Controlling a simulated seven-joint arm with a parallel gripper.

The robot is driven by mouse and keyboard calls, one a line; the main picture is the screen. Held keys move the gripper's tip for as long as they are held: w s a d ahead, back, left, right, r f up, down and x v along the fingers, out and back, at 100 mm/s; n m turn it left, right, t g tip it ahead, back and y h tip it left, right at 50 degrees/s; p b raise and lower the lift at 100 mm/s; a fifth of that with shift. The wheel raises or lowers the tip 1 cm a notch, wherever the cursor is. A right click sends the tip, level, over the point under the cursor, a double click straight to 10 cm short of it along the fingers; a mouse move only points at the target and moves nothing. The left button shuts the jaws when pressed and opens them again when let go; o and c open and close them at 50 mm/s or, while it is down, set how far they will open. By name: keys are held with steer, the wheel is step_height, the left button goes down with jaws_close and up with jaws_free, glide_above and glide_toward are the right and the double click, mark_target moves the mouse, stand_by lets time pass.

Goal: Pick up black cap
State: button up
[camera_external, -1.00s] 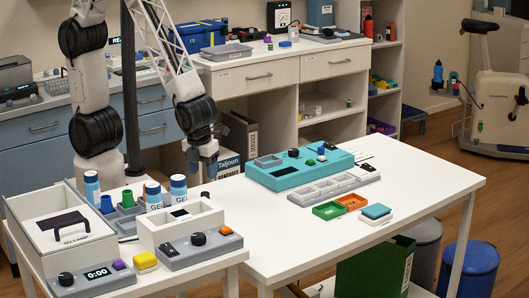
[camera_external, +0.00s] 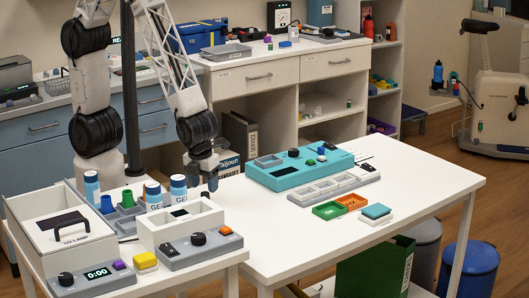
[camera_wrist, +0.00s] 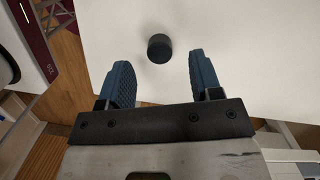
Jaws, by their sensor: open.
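The black cap (camera_wrist: 159,48) is a short dark cylinder on the white table (camera_wrist: 240,40). In the wrist view it lies just beyond my gripper (camera_wrist: 160,72), roughly centred between the two blue fingertips, with clear gaps to both. My gripper is open and empty. In the external view my gripper (camera_external: 204,184) hangs low, pointing down, at the left end of the white table (camera_external: 330,230). The cap is hard to make out there beside the fingertips.
A white cart (camera_external: 212,258) with blue-capped bottles (camera_external: 178,190), a green cup and grey devices stands left of the gripper. A teal device (camera_external: 300,168), small trays and a green bin (camera_external: 330,210) sit farther right. The table's middle is clear.

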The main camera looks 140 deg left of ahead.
mark_target(205, 192)
steer(key=shift+s+a+f, duration=0.1)
steer(key=shift+a+f, duration=0.05)
steer(key=shift+f, duration=1.35)
steer(key=c, duration=1)
